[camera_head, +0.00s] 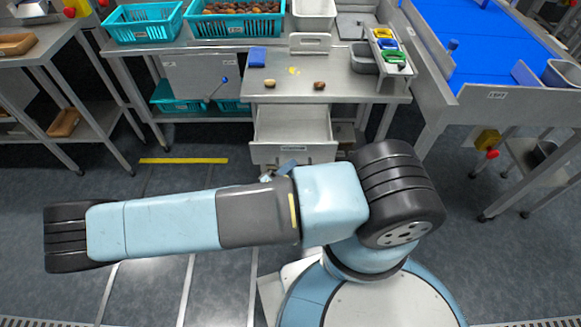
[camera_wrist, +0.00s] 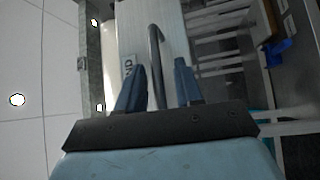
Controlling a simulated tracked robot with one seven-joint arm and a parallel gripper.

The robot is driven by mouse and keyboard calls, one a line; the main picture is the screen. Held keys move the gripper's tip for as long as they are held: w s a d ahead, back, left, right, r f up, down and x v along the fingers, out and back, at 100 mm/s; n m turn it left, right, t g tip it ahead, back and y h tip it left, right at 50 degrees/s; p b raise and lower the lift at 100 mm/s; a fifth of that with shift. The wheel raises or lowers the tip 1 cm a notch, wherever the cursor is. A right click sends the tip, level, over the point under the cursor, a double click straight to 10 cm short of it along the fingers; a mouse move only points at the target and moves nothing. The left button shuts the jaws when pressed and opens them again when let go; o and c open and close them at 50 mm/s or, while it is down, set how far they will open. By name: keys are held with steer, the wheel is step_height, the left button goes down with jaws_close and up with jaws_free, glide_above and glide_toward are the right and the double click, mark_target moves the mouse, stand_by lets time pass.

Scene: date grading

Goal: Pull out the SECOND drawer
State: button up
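A pale drawer (camera_head: 292,125) under the steel table stands pulled out, its empty inside showing in the head view. Its front faces me and bears a label too small to read there. In the wrist view a pale drawer front (camera_wrist: 135,15) carries a label ending in "ND" and a grey bar handle (camera_wrist: 155,45). My gripper (camera_wrist: 160,66) is at this handle, with its two blue fingers apart, one on each side of the bar. I see gaps between bar and fingers. In the head view my gripper (camera_head: 280,170) is mostly hidden by my arm, just before the drawer front.
The steel table (camera_head: 340,90) above holds a blue block (camera_head: 257,57), two dates and small coloured bins. Teal crates (camera_head: 145,23) stand at the back left. A blue conveyor (camera_head: 485,40) is at right. The floor in front of the drawer is clear apart from my arm.

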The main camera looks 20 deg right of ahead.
steer(key=v, duration=1.2)
steer(key=shift+a, duration=0.2)
steer(key=shift+s, duration=0.1)
steer(key=w+d+r+m+g+y, duration=0.25)
steer(key=r+g+y, duration=0.35)
steer(key=r, duration=1)
steer(key=w+d+r+m+g+y, duration=0.15)
steer(key=w+r+g+y, duration=0.45)
steer(key=r, duration=1)
steer(key=s+d+r+t+y, duration=0.2)
steer(key=s+d+r+t, duration=0.2)
steer(key=r, duration=0.7)
steer(key=s+d+r+t+y, duration=0.3)
steer(key=s+d+r+t, duration=0.2)
steer(key=s+d+r, duration=0.4)
step_height(320, 180, up, 2)
steer(key=shift+s+r+y, duration=0.15)
steer(key=shift+s+y, duration=0.15)
